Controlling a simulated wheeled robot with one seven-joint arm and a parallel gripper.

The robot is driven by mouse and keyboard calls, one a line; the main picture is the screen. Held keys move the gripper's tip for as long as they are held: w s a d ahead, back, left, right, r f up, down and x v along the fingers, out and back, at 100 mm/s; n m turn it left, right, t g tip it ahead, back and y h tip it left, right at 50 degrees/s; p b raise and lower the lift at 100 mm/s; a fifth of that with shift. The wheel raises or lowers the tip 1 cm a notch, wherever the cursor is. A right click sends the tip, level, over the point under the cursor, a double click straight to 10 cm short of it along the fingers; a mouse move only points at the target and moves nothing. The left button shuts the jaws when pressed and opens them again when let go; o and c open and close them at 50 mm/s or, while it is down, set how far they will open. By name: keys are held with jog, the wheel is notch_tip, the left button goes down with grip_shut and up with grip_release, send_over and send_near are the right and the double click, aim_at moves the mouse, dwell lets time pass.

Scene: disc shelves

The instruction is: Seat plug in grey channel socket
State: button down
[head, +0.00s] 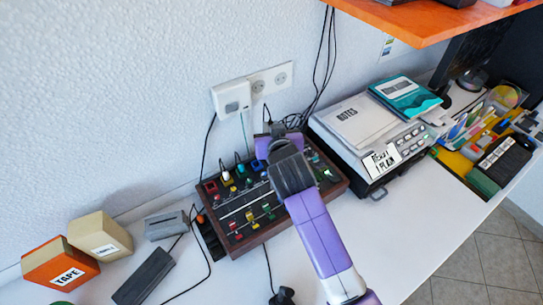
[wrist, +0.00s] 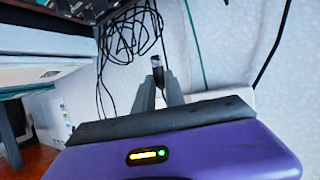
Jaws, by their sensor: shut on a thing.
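My gripper (wrist: 158,88) is shut on a black plug (wrist: 157,68), which stands up between the two grey fingers in the wrist view. In the head view my purple and dark grey wrist is over the back of the mixer (head: 264,234), and the fingers are mostly hidden. The mixer is a dark panel with a brown wooden frame, coloured knobs and a row of coloured sockets at its back edge. The red socket (head: 210,187) shows at the left. I cannot make out the grey channel socket; my arm covers part of the row.
A wall outlet strip (head: 270,80) with a white adapter (head: 232,96) is behind the mixer, with black cables hanging nearby. A grey machine with notes (head: 361,122) stands right. An orange shelf (head: 415,22) overhangs at upper right.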

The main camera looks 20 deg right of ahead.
notch_tip(320, 180, down, 12)
jog(key=shift+f, duration=0.1)
dwell(0.4)
jog(key=shift+f+b, duration=0.25)
jog(key=shift+b, duration=0.2)
jog(key=c, duration=1.4)
grip_release()
jog(key=shift+r, duration=0.1)
jog(key=shift+r, duration=0.2)
jog(key=v, duration=1.2)
jog(key=shift+s, duration=0.1)
